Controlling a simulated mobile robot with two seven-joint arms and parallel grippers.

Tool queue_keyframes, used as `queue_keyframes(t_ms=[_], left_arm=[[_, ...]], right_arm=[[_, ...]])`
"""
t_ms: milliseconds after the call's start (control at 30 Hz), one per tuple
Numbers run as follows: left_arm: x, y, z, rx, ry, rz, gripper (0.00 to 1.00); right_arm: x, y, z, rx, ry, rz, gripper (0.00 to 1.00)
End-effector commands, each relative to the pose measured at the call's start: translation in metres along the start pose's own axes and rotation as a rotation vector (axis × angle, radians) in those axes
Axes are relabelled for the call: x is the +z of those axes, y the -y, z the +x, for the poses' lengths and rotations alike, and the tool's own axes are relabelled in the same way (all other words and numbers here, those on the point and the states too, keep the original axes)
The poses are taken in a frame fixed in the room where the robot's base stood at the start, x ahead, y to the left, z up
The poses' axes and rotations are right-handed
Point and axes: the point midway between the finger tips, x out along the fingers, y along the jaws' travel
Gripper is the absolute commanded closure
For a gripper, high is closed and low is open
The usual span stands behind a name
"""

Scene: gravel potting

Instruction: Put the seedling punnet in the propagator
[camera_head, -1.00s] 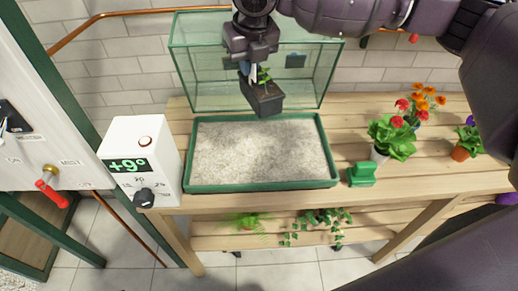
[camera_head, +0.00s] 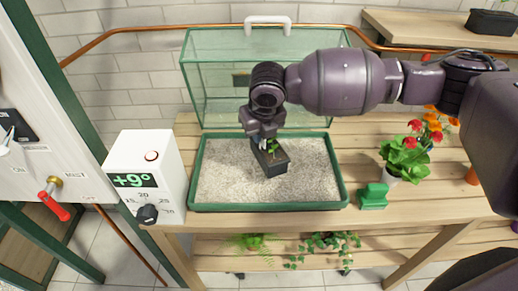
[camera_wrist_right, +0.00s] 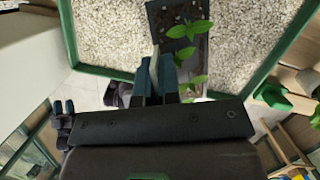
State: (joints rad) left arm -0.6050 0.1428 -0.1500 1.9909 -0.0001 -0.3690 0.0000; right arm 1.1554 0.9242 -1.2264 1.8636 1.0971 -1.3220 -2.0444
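The seedling punnet (camera_head: 272,165) is a small dark box with green seedlings. My right gripper (camera_head: 262,138) is shut on its side wall and holds it nearly upright over the middle of the propagator's gravel. I cannot tell whether its base touches the gravel. The propagator (camera_head: 345,180) is a green-rimmed tray of pale gravel, its clear green-edged lid (camera_head: 205,75) standing open behind it. In the right wrist view, the gripper fingers (camera_wrist_right: 163,78) are at the edge of the punnet (camera_wrist_right: 165,17), with leaves beside them.
A white control box (camera_head: 150,165) reading +9° stands left of the tray. A green block (camera_head: 373,196) and potted flowers (camera_head: 405,158) stand to the right. A shelf below holds plants (camera_head: 325,245). Gravel around the punnet is clear.

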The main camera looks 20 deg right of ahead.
Motion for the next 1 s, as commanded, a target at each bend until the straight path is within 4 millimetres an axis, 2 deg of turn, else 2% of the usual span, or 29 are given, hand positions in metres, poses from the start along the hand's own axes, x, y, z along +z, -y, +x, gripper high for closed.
queue_keyframes(t_ms=[400,567,833,900,1000], left_arm=[[-0.002,-0.002,0.006,0.003,-0.008,0.002,0.57],[-0.008,-0.002,0.007,0.004,-0.019,0.003,0.57],[-0.004,-0.002,0.006,0.003,-0.012,0.002,0.57],[-0.002,-0.001,0.006,0.003,-0.009,0.002,0.57],[0.0,-0.001,0.004,0.002,-0.004,0.002,0.57]], right_arm=[[-0.014,0.0,0.052,0.001,-0.002,0.001,1.0],[-0.015,0.0,0.053,0.001,0.001,0.0,1.0],[-0.015,0.0,0.056,0.0,0.0,0.0,1.0],[-0.016,0.0,0.056,0.0,0.0,0.0,0.85],[-0.016,0.0,0.056,0.0,-0.001,0.0,0.71]])
